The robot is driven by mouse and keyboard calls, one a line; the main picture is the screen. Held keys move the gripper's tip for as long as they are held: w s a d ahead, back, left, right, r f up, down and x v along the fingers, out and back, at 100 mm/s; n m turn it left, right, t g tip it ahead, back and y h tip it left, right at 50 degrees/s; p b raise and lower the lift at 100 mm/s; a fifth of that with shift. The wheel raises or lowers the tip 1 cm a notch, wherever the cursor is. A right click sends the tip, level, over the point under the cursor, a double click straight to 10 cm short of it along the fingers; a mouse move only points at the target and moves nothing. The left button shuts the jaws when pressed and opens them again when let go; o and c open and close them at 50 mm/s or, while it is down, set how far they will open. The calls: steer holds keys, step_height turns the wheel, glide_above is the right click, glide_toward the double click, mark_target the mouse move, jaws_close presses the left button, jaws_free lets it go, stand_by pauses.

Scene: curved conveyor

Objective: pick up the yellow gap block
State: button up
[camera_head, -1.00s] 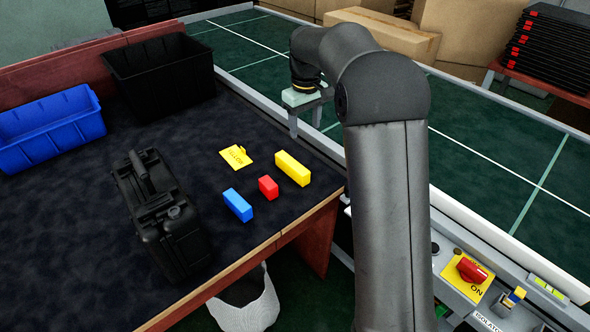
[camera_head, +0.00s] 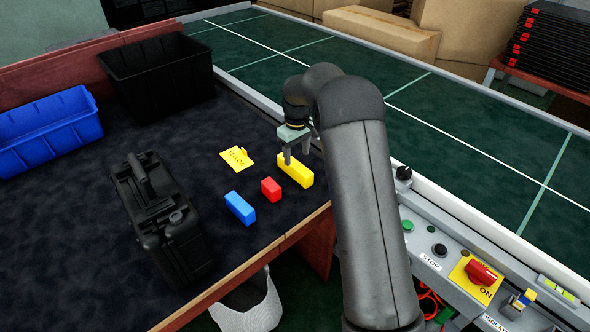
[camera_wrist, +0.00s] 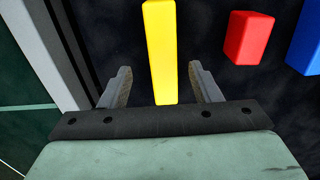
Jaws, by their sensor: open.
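The yellow gap block (camera_head: 295,171) is a long yellow bar lying on the dark table near its right edge. It also shows in the wrist view (camera_wrist: 160,45), running up from between the fingers. My gripper (camera_head: 296,157) is at the block in the head view, its fingers pointing down. In the wrist view my gripper (camera_wrist: 158,88) is open, with one finger on each side of the block's near end and a gap on both sides. I cannot tell exactly how high the fingertips are above the table.
A red block (camera_head: 271,189) and a blue block (camera_head: 239,207) lie left of the yellow block. A yellow tag (camera_head: 237,159) lies behind them. A black case (camera_head: 160,215), a blue bin (camera_head: 50,130) and a black bin (camera_head: 160,75) stand further left. The green conveyor (camera_head: 470,140) runs along the right.

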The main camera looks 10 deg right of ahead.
mark_target(295, 163)
steer(key=f, duration=0.5)
steer(key=shift+a+f, duration=0.1)
steer(key=shift+a, duration=0.15)
steer(key=c, duration=1.1)
steer(key=shift+c, duration=0.2)
steer(key=shift+w, duration=0.1)
